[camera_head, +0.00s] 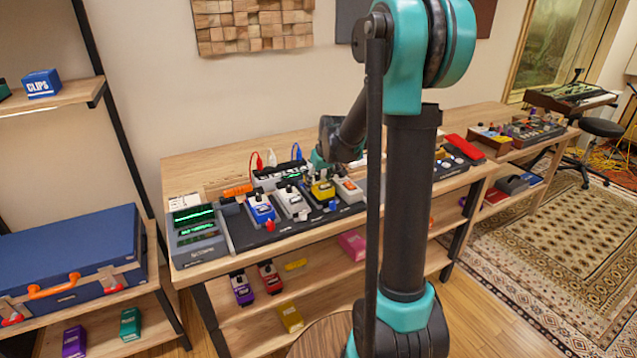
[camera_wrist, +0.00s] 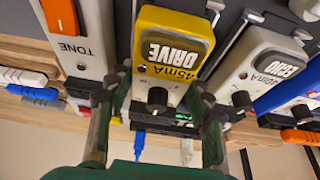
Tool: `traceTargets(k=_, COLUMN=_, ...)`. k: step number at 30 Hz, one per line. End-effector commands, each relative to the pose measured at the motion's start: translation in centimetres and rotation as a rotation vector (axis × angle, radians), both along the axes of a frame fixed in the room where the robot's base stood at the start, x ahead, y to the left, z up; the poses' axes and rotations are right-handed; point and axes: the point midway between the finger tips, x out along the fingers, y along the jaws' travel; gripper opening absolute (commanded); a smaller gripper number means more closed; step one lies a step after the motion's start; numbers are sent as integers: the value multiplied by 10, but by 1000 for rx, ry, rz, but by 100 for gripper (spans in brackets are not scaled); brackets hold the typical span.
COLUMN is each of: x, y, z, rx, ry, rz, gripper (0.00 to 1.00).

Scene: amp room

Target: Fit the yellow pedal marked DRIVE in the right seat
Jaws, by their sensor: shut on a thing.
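The yellow pedal marked DRIVE (camera_wrist: 174,58) fills the middle of the wrist view, with "45mA" printed below its name. It also shows in the head view (camera_head: 322,191), on or just over the black pedalboard (camera_head: 285,238). My gripper (camera_wrist: 158,122) is shut on it, one finger on each side near its knob end. In the head view my gripper (camera_head: 322,166) reaches down behind it.
A blue pedal (camera_head: 260,209) stands left of the white one. A grey tester box with a green display (camera_head: 196,236) is at the bench's left end. Red and blue cables (camera_head: 257,160) rise behind the board. Loose pedals (camera_head: 269,277) lie on the shelf below.

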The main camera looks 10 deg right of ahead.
Motion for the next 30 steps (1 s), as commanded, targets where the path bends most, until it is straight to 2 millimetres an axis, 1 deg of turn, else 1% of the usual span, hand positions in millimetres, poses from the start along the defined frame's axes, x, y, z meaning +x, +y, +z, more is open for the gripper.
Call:
traceTargets(k=18, x=0, y=0, z=-10, rx=0, ry=0, rz=0, gripper=5)
traceTargets(k=30, x=0, y=0, z=-10, rx=0, ry=0, rz=0, gripper=5)
